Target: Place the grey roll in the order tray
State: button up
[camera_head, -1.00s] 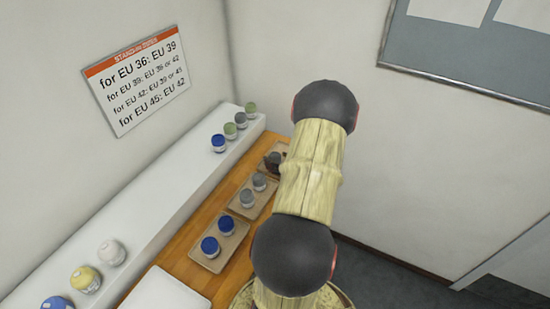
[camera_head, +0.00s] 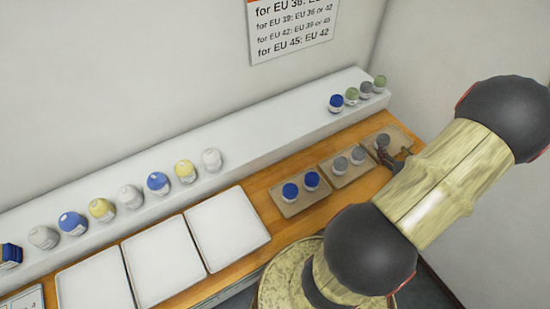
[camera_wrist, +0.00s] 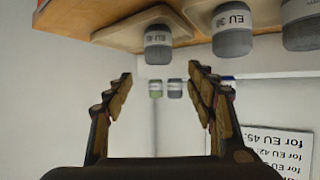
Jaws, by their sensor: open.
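My gripper (camera_head: 390,160) is open and empty at the front edge of the far-right brown tray (camera_head: 401,137). One grey roll (camera_head: 382,140) stands on that tray, just beyond the fingers. In the wrist view, which looks upside down, a labelled grey roll (camera_wrist: 157,45) sits ahead, between and beyond the open fingertips (camera_wrist: 160,74); they do not touch it. Two more grey rolls (camera_head: 341,163) (camera_head: 358,154) stand on the middle brown tray (camera_head: 336,180); a roll marked EU 39 (camera_wrist: 232,32) shows in the wrist view. I cannot tell which tray is the order tray.
Two blue rolls (camera_head: 290,191) stand on the left brown tray (camera_head: 284,208). White trays (camera_head: 228,230) line the wooden counter (camera_head: 262,183) to the left. Several rolls stand on the white ledge (camera_head: 260,120) behind. A size sign (camera_head: 292,25) hangs on the wall.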

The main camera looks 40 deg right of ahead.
jog(key=w+r+n+g, duration=0.1)
jog(key=w+r+n, duration=0.1)
jog(key=w+r, duration=0.5)
jog(key=w+a+r+n+g+y, duration=0.1)
jog(key=w+a+r, duration=0.5)
jog(key=a, duration=0.3)
jog(key=w+a+r+g, duration=0.1)
jog(key=w+a+r, duration=0.5)
jog(key=w+a, duration=0.15)
jog(key=s+a+r+n+y, duration=0.1)
jog(key=a+r, duration=0.1)
jog(key=a, duration=0.6)
jog(key=s+a+r+n+y, duration=0.1)
jog(key=a+r+y, duration=0.15)
jog(key=a, duration=0.65)
jog(key=s+a+r+n+y, duration=0.1)
jog(key=s+a, duration=0.3)
jog(key=a, duration=0.4)
jog(key=s+a+r+n+g+y, duration=0.1)
jog(key=s+a+y, duration=0.1)
jog(key=s+a, duration=0.3)
jog(key=a, duration=0.4)
jog(key=shift+n, duration=0.3)
jog(key=shift+y, duration=0.25)
